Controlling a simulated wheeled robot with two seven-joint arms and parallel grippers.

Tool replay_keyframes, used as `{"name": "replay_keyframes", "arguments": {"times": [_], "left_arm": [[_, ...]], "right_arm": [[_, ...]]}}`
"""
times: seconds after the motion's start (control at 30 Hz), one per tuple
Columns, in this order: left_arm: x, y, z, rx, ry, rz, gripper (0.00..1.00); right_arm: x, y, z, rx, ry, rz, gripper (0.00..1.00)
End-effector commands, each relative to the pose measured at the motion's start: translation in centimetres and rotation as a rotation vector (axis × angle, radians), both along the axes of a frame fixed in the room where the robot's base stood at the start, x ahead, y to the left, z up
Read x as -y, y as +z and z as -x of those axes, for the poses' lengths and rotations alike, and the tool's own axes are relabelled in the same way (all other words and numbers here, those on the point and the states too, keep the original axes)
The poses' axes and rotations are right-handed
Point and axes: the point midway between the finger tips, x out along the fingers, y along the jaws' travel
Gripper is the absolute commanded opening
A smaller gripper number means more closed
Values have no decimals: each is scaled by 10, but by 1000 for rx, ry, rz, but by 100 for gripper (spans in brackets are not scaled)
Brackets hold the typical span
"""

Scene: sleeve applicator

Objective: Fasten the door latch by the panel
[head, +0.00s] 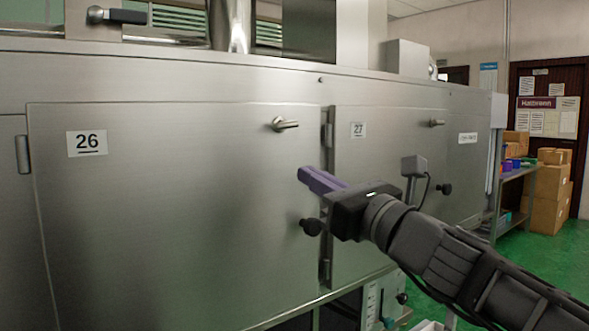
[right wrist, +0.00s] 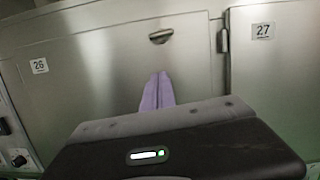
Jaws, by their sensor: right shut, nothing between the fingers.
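The steel door marked 26 (head: 170,220) fills the left and middle of the head view and looks closed or nearly so. A small lever latch (head: 285,124) sits near its upper right corner, pointing right; it also shows in the right wrist view (right wrist: 161,36). A black round knob (head: 311,226) is lower on the door's right edge. My right gripper (head: 307,176), with purple fingers, is shut and empty in front of the door, below the lever and above the knob. Its fingers (right wrist: 158,86) point at the door; contact cannot be told. My left gripper is out of view.
Door 27 (head: 375,220) stands to the right, with its own lever (head: 437,122) and knob (head: 444,189). A hinge (head: 327,136) lies between the doors. A shelf (head: 518,172) and cardboard boxes (head: 553,190) stand far right on green floor.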

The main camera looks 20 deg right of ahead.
Motion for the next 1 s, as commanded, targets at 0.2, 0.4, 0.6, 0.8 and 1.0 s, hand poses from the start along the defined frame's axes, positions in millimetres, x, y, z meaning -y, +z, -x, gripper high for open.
{"name": "replay_keyframes", "arguments": {"times": [0.2, 0.4, 0.6, 0.8, 1.0], "left_arm": [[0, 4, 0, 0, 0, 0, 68], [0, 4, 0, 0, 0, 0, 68], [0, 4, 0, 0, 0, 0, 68], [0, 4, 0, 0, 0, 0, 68], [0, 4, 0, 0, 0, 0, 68]], "right_arm": [[12, -7, 30, 0, 0, 0, 0], [15, -10, 37, 0, 2, 0, 0], [15, -10, 37, 0, 1, -1, 0], [15, -10, 37, 0, 1, 1, 0], [22, -15, 32, 34, -66, 137, 0]]}}
